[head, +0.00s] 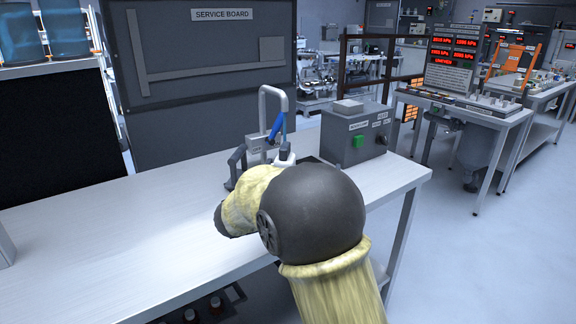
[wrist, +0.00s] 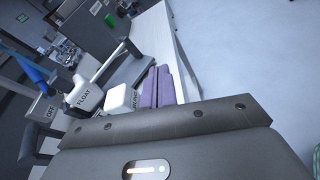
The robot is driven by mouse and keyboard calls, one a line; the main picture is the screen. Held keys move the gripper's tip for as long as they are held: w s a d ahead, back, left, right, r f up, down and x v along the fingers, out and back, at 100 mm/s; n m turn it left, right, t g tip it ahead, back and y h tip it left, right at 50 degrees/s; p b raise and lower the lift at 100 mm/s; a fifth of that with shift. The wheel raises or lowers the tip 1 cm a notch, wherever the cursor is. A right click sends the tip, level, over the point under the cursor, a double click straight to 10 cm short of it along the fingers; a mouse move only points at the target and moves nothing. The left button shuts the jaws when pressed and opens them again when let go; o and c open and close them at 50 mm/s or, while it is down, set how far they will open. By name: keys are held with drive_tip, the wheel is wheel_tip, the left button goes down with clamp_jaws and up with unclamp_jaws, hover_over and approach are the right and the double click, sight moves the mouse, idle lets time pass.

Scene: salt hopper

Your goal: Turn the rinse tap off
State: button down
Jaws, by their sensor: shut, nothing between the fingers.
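The tap (head: 275,100) stands on the bench as a pale grey arched pipe above a grey block. Its blue lever (head: 277,126) slants up to the right. The blue lever (wrist: 36,73) is also in the wrist view at the left edge, above a grey block marked OFF (wrist: 48,109). A dark curved piece (head: 236,165) stands beside the tap's base. The grey body of my gripper (wrist: 165,140) fills the bottom of the wrist view. My gripper is shut and empty, close to the tap's base.
A grey control box (head: 352,135) with a green button stands right of the tap. A pale block marked FLOAT (wrist: 86,97), a white labelled piece (wrist: 119,98) and a purple item (wrist: 158,87) lie nearby.

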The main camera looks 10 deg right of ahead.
drive_tip(key=s+d+f+m+g+y, duration=0.2)
drive_tip(key=s+f+m+g+y, duration=0.15)
drive_tip(key=s+f, duration=0.3)
drive_tip(key=s+d+f+m+g+y, duration=0.3)
drive_tip(key=s+f+m, duration=0.2)
drive_tip(key=s, duration=0.3)
drive_tip(key=s+a+f+m+y, duration=0.1)
drive_tip(key=s+f+m+y, duration=0.1)
drive_tip(key=m, duration=0.4)
drive_tip(key=s+a+f+m+t+y, duration=0.1)
drive_tip(key=s+a+m+y, duration=0.1)
drive_tip(key=s+m+y, duration=0.2)
drive_tip(key=s+m, duration=0.2)
drive_tip(key=s, duration=0.1)
drive_tip(key=shift+s+a+f, duration=0.15)
drive_tip(key=shift+a+f, duration=0.15)
drive_tip(key=shift+f, duration=0.1)
drive_tip(key=shift+m, duration=0.25)
